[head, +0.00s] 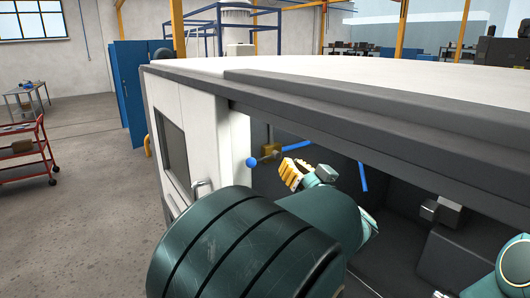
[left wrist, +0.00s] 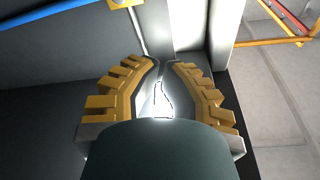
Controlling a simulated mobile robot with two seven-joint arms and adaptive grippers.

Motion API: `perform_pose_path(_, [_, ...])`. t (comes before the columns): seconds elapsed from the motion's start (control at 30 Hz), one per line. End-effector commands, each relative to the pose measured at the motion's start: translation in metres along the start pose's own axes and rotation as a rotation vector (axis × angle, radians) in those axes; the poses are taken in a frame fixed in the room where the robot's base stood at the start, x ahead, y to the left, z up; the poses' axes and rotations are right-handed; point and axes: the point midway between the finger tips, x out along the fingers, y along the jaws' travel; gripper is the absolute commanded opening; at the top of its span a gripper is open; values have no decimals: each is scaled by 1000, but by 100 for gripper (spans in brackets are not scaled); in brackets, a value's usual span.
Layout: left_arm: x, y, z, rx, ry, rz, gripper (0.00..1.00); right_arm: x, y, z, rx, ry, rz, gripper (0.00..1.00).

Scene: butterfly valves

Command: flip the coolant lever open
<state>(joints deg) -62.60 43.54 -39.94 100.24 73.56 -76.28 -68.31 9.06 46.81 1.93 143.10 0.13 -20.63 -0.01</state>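Inside the machine's opening, a brass-yellow valve body (head: 270,150) sits near the left end, with a blue ball (head: 251,163) to its left and a blue bar (head: 297,145) to its right. I cannot tell surely which blue part is the coolant lever. My left gripper (head: 290,174), with yellow fingers, is just below and right of the valve, apart from it. In the left wrist view its fingertips (left wrist: 162,62) are drawn close together with nothing seen between them. A blue bar (left wrist: 45,14) and a yellow part (left wrist: 122,3) show at that view's top left. My right gripper is not seen.
The white machine cabinet (head: 195,120) has a dark upper edge above the opening. Another blue bar (head: 363,176) and a grey block (head: 448,212) are inside to the right. My left arm covers much of the opening. A red cart (head: 28,150) stands far left.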

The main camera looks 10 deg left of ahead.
Motion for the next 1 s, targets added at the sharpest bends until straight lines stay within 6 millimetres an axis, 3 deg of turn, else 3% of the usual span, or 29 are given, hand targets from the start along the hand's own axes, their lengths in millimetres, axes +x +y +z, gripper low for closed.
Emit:
perform_pose_path(0.37, [9,0,0,-1,0,-1,0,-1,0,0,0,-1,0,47])
perform_pose_path(0.87, [100,0,-1,0,1,-1,0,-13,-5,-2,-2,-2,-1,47])
perform_pose_path(1.0, [105,0,20,4,-1,1,0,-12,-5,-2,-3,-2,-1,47])
